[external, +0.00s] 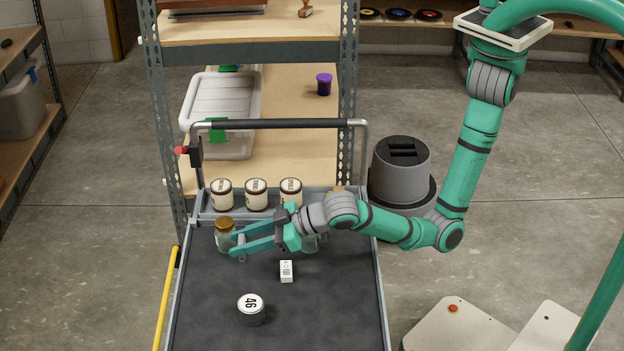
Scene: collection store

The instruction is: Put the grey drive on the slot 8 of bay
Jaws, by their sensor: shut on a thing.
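My gripper (236,242) reaches left over the dark cart top, its two teal fingers on either side of a glass jar with a brown lid (225,228). It is shut on this jar. The fingers partly hide the jar, and I cannot tell whether its base touches the cart. I cannot make out a grey drive or a bay with numbered slots in this view.
Three labelled tins (256,194) line the back ledge. A shelf rack (290,150) stands behind the handle.

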